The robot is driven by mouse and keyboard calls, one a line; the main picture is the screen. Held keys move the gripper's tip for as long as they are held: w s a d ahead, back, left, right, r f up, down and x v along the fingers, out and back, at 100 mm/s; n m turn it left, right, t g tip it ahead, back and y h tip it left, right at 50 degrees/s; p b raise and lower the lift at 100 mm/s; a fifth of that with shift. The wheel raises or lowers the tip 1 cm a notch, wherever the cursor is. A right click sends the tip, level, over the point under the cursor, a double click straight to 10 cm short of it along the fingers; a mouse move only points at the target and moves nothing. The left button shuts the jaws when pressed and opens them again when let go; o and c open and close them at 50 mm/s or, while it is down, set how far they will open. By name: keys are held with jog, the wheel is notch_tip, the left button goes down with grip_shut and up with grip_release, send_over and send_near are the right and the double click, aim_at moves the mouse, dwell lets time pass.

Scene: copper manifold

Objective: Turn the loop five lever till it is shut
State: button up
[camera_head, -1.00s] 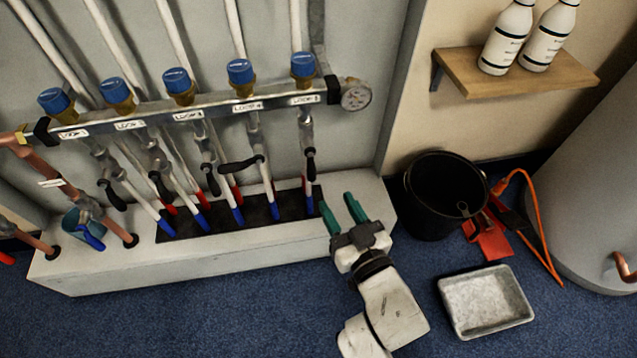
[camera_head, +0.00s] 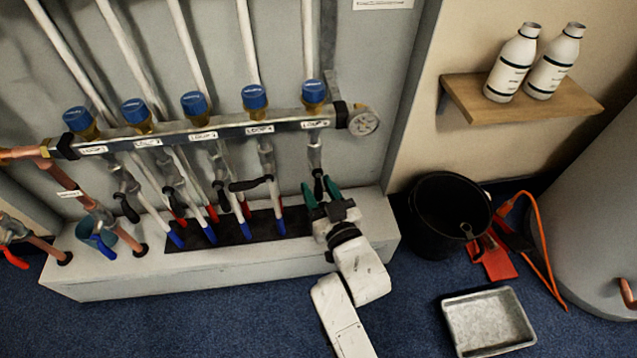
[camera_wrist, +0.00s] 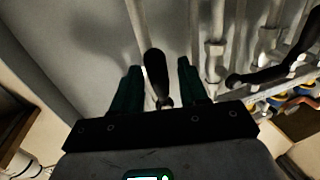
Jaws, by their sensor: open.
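The loop five lever (camera_head: 318,185) is the black handle on the rightmost pipe of the manifold, under the rightmost label, whose digit is hard to read. It hangs down roughly in line with its pipe. My gripper (camera_head: 321,193) is open at this lever, with its green fingers pointing toward the manifold. In the wrist view the black lever handle (camera_wrist: 157,75) appears between the two open fingers (camera_wrist: 159,84), touching neither visibly. How deep it sits between them is hard to tell.
The neighbouring lever (camera_head: 250,184) to the left is turned crosswise; the others hang down. A white ledge (camera_head: 215,267) runs below the pipes. A black bucket (camera_head: 449,225), a grey tray (camera_head: 488,322) and a shelf with two bottles (camera_head: 520,99) are to the right.

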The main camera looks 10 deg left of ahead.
jog(key=shift+w+a, duration=0.1)
jog(key=shift+w, duration=0.05)
jog(key=shift+c, duration=0.4)
grip_shut()
